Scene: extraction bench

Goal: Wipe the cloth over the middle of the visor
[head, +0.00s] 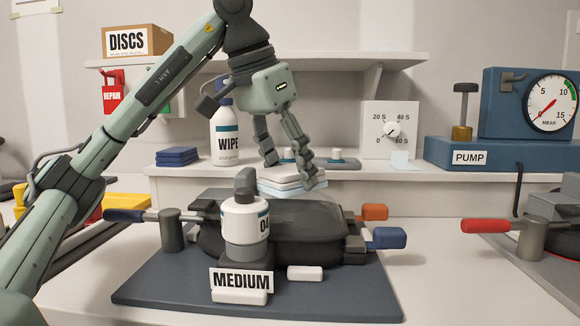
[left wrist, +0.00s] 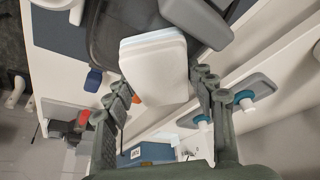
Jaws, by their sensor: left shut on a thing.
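My left gripper (head: 293,170) comes in from above left and is shut on a folded white cloth (head: 290,182) with a pale blue layer. The cloth also shows between the fingers in the left wrist view (left wrist: 155,75). A dark grey rounded body (head: 310,222), apparently the mask with the visor, lies on the blue mat just below the cloth. It shows in part behind the cloth in the left wrist view. I cannot tell whether cloth and visor touch. A white canister (head: 245,220) hides part of the dark body. My right gripper is not in view.
The blue mat (head: 160,288) also bears a MEDIUM sign (head: 240,281), a grey post (head: 172,232) and orange (head: 375,212) and blue (head: 388,238) tabs. A WIPE bottle (head: 225,140), a timer (head: 390,128) and a pump (head: 500,150) stand behind. Bare bench lies right of the mat.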

